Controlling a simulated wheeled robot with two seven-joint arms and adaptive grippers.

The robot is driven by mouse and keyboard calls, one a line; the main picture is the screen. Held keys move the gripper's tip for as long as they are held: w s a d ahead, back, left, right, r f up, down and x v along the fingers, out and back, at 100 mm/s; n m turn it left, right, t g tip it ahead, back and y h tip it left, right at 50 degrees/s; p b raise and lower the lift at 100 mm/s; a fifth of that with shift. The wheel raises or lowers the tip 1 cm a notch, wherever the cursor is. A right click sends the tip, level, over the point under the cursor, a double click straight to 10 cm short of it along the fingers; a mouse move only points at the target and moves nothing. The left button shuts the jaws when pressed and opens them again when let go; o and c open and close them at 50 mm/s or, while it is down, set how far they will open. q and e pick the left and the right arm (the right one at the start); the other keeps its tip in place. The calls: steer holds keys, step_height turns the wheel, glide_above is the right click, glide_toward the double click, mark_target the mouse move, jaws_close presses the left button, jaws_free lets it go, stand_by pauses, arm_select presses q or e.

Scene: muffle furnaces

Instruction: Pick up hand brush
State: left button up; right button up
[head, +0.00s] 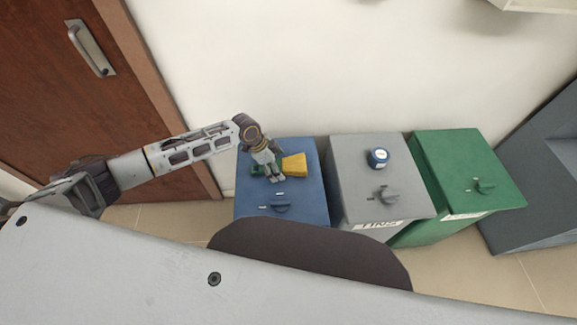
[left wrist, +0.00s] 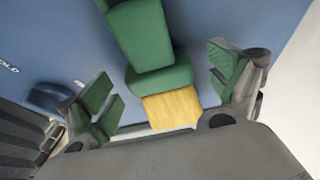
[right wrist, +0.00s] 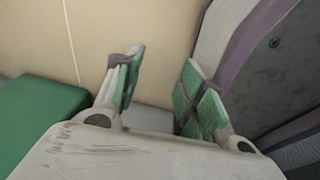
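The hand brush, with a green handle and yellow bristles (head: 294,164), lies on top of the blue bin (head: 254,205). In the left wrist view the brush (left wrist: 152,45) lies between the fingers, its green body in the middle and its bristles near the palm. My left gripper (head: 268,172) is over the blue lid, its fingers spread on either side of the brush with visible gaps. In the head view it partly hides the green handle. My right gripper (right wrist: 160,88) is open and empty, and is out of the head view.
A grey bin (head: 350,165) with a small blue-and-white container (head: 378,158) on it stands to the right. Beyond it are a green bin (head: 455,160) and a dark grey unit (head: 530,190). The bins have lid knobs. A wooden door (head: 60,110) is at left.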

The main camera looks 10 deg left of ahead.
arm_select(q)
steer(key=c, duration=0.9)
steer(key=shift+r, duration=0.1)
steer(key=shift+c, duration=0.2)
steer(key=shift+r, duration=0.55)
step_height(320, 180, up, 8)
steer(key=shift+f+p, duration=0.15)
steer(key=shift+p, duration=0.25)
steer(key=shift+r, duration=0.5)
arm_select(e)
steer(key=shift+a+r, duration=0.1)
steer(key=shift+a, duration=0.2)
